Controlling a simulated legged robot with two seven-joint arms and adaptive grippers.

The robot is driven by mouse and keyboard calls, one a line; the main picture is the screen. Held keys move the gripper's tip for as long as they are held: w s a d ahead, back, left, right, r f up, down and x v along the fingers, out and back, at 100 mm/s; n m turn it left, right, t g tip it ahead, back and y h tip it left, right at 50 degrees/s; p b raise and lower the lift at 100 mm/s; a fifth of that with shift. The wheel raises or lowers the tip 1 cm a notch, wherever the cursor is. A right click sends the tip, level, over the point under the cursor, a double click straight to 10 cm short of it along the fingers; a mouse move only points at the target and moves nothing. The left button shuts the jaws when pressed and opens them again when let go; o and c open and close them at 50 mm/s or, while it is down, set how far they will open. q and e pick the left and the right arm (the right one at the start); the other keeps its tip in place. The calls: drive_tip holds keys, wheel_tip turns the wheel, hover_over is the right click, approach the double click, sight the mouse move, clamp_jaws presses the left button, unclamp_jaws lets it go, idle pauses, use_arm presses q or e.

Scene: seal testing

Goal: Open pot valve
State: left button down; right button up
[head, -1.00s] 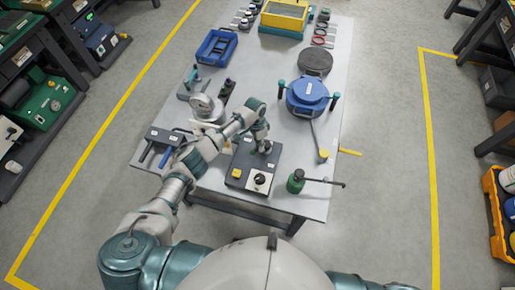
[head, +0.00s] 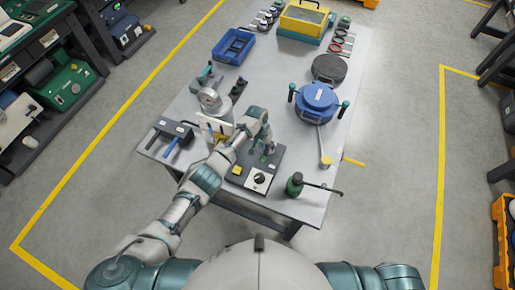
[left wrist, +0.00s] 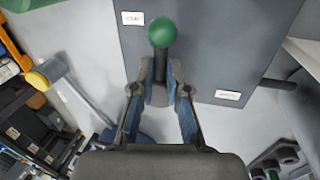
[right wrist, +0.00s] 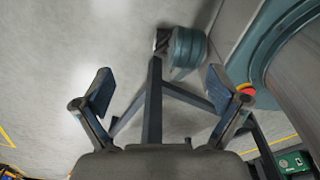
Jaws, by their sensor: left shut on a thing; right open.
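A dark control box (head: 242,181) with a black dial and a yellow button sits near the table's front edge. My left gripper (head: 269,149) is over its far right part. In the left wrist view, my left gripper (left wrist: 160,88) is shut on a dark lever (left wrist: 160,62) with a green ball knob (left wrist: 161,32), which stands out beyond the fingertips. The blue pot (head: 318,97) with its lid and teal-ended handles stands behind and right of the box, apart from the gripper. My right gripper (right wrist: 158,90) is open and empty in the right wrist view.
A green bottle (head: 294,184) with a dark rod stands at the table's front right. A blue tray (head: 222,45), a round gauge (head: 210,98), and a dark disc (head: 329,68) stand farther back. The table (head: 280,85) has clear room in its middle.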

use_arm(q)
drive_tip(key=shift+w+d+r, duration=0.1)
drive_tip(key=shift+w+r, duration=0.25)
drive_tip(key=shift+r, duration=0.05)
drive_tip(key=shift+d+n, duration=0.2)
drive_tip(key=shift+n, duration=0.1)
drive_tip(key=shift+d, duration=0.1)
drive_tip(key=shift+a, duration=0.2)
drive_tip(key=c, duration=1.2)
unclamp_jaws()
drive_tip(key=shift+f, duration=0.2)
drive_tip(key=shift+d+f, duration=0.1)
drive_tip(key=shift+d, duration=0.1)
drive_tip(key=shift+s+a, duration=0.15)
use_arm(e)
drive_tip(key=shift+w+d+f, duration=0.1)
drive_tip(key=shift+w+d, duration=0.05)
drive_tip(key=shift+d, duration=0.7)
use_arm(q)
drive_tip(key=shift+a, duration=0.1)
use_arm(e)
drive_tip(key=shift+d, duration=0.1)
